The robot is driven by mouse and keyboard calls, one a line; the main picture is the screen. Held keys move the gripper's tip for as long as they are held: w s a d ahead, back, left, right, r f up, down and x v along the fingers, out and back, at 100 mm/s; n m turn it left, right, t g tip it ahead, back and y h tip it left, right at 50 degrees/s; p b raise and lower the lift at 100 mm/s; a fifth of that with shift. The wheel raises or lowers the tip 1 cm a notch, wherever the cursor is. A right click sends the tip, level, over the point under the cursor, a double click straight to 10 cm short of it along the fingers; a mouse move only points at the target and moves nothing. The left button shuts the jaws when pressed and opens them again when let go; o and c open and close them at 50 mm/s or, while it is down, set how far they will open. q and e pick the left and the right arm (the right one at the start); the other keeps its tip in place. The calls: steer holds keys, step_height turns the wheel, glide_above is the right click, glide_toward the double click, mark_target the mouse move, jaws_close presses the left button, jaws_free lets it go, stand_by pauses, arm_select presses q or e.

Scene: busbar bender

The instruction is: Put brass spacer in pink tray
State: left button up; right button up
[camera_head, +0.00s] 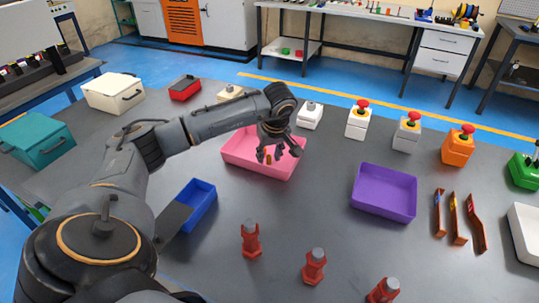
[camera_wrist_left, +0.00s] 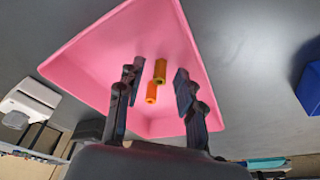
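The pink tray (camera_head: 240,163) sits on the dark table left of centre, and its floor fills much of the left wrist view (camera_wrist_left: 95,62). My left gripper (camera_head: 279,154) is over the tray with its fingers apart. In the left wrist view its open fingers (camera_wrist_left: 157,92) show a gap on both sides of two small pieces. One is a yellow brass-coloured spacer (camera_wrist_left: 160,71), the other an orange cylinder (camera_wrist_left: 151,92). Both appear to be in the tray, touching neither finger. The brass spacer also shows small in the head view (camera_head: 268,158). My right gripper is not in view.
Several red bolt-like parts (camera_head: 250,238) stand in front. Several button boxes (camera_head: 358,122) line the back. Bent copper-coloured bars (camera_head: 457,219) lie at right.

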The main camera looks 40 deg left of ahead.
arm_select(q)
steer(key=b+v, duration=0.1)
steer(key=v, duration=1.1)
steer(key=shift+r, duration=0.15)
